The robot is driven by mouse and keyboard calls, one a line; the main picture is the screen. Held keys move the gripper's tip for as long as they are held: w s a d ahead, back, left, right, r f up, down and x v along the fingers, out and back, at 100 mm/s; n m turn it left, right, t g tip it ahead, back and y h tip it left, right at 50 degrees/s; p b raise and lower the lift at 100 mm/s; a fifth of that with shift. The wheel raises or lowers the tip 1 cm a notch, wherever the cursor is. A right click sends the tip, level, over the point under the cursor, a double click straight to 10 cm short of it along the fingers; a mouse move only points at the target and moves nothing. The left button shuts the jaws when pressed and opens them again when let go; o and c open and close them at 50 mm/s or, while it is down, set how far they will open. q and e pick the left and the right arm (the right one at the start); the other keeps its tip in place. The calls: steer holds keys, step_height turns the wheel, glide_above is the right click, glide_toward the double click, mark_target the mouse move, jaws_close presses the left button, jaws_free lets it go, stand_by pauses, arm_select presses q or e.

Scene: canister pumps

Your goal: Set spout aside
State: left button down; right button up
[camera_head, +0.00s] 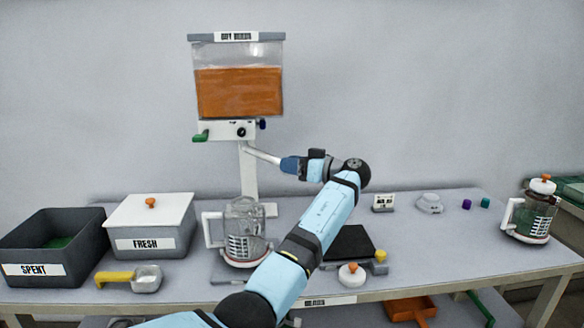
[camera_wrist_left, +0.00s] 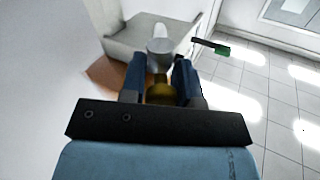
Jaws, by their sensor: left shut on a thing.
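The white spout (camera_head: 263,155) slants down and right from just under the dispenser head toward my left gripper (camera_head: 290,165). My left gripper's blue fingers are shut on its right end. In the left wrist view the spout (camera_wrist_left: 160,46) shows as a pale cylinder between the fingertips (camera_wrist_left: 160,78), with the dispenser body beyond. I cannot tell whether its far end touches the dispenser or is free of it. The dispenser (camera_head: 239,90) is a clear tank of orange material on a white post, with a green lever (camera_head: 201,136). My right gripper is not in view.
A glass jug (camera_head: 240,235) stands below the dispenser. To the left are the SPENT bin (camera_head: 35,269), the lidded FRESH box (camera_head: 147,243) and a yellow-handled scoop (camera_head: 130,278). A black pad (camera_head: 350,243) lies right of the jug. Another jug (camera_head: 531,215) stands far right; the table between is partly clear.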

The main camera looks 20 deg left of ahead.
arm_select(q)
steer(key=shift+a+r, duration=0.1)
steer(key=shift+a, duration=0.05)
steer(key=c, duration=0.9)
jaws_free()
steer(key=shift+d, duration=0.55)
steer(key=shift+s+d+p, duration=0.2)
steer(key=shift+d+p, duration=0.25)
steer(key=shift+d, duration=5.9)
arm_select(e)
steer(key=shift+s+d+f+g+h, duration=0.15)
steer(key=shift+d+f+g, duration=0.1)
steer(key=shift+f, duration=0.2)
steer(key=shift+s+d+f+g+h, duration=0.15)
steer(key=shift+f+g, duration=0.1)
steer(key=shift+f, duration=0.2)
